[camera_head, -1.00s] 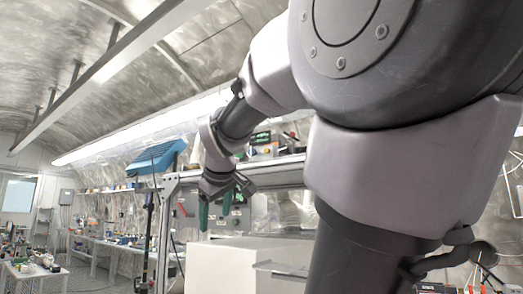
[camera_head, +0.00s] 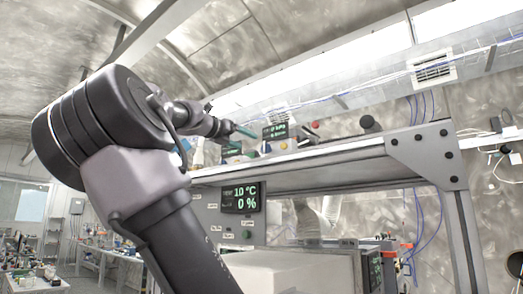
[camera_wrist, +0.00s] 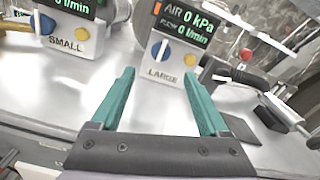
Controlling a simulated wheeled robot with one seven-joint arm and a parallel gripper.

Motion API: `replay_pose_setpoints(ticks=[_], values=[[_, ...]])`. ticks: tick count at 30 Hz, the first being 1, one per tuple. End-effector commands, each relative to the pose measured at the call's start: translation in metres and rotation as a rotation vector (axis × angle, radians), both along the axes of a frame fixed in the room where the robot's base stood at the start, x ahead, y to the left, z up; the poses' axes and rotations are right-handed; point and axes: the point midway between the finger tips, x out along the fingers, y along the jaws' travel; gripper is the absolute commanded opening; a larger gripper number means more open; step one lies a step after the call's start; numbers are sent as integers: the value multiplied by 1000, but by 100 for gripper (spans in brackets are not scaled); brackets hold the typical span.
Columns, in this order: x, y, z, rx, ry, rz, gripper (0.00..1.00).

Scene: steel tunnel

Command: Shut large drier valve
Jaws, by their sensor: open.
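The drier unit labelled LARGE (camera_wrist: 162,76) stands ahead in the wrist view, with a display (camera_wrist: 188,24) reading AIR 0 kPa and 0 l/min. Its face has a round blue knob (camera_wrist: 160,51) with a pale upright bar and a yellow knob (camera_wrist: 191,61). My gripper (camera_wrist: 157,80) is open and empty, its teal fingers apart in front of and below the LARGE panel, not touching a knob. In the head view my gripper (camera_head: 240,141) is above the shelf, left of the unit's display (camera_head: 275,131); the knobs are small there.
A similar unit labelled SMALL (camera_wrist: 66,40) stands left, with its own blue and yellow knobs. A dark hose fitting (camera_wrist: 235,75) and a red button (camera_wrist: 246,54) are right of LARGE. The shelf (camera_head: 330,150) has a corner bracket (camera_head: 425,150) at right. White shelf surface is bare between units.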

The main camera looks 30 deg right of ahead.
Motion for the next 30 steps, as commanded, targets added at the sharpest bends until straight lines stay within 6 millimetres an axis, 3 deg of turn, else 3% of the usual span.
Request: replay_pose_setpoints(ticks=[15,21,29,30], values=[[27,-84,-1,4,-3,-4,78],[32,-95,-1,5,-4,0,78],[33,-96,-1,5,-4,0,78],[33,-96,-1,5,-4,0,67]])
